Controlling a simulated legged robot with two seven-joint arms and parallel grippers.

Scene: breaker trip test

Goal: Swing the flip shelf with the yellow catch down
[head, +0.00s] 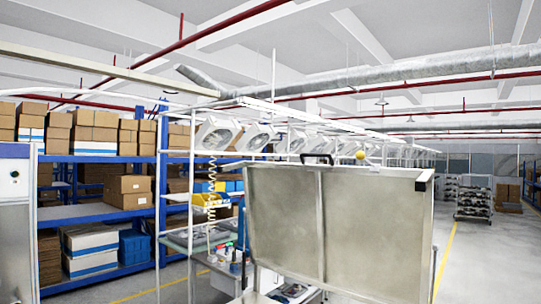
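A large grey metal panel (375,230), which looks like the flip shelf, stands upright in front of me at the centre right. A small yellow ball (360,155), likely the yellow catch, shows just above its top edge. A black handle (317,157) sits on the top edge, left of the ball. A black piece (424,181) is at the panel's upper right corner. What lies behind the panel is hidden. Neither of my grippers is in view.
A workbench with small parts (240,262) stands behind and left of the panel. Blue racks with cardboard boxes (95,130) are at the left. A pale cabinet (16,220) is at the left edge. Open floor (480,260) lies to the right.

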